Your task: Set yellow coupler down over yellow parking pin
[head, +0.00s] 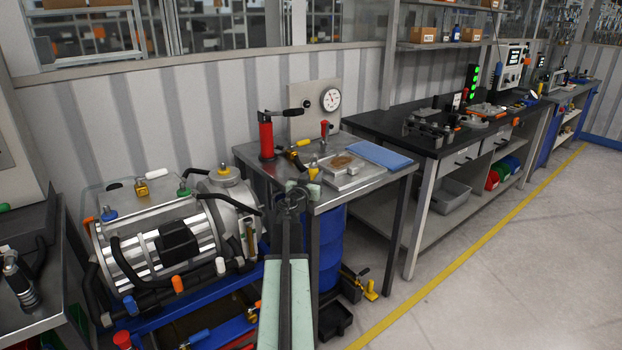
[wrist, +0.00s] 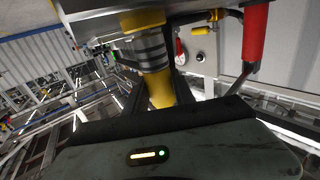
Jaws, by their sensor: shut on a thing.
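The yellow coupler (wrist: 151,54) fills the upper middle of the wrist view. It has a yellow top, a grey ribbed collar and a yellow lower body. My gripper (head: 297,187) is shut on it at the front edge of the small metal table. In the head view the coupler (head: 314,172) is a small yellow piece just above the gripper. I cannot make out the yellow parking pin for certain. I cannot tell whether the coupler touches it. The fingertips are hard to see in both views.
The metal table (head: 335,201) carries a red pump cylinder (head: 266,137), a plate fixture (head: 345,168) and a blue pad (head: 380,155). A pressure gauge (head: 331,99) stands behind. The silver drive unit (head: 170,238) is at left. Floor (head: 490,280) is clear at right.

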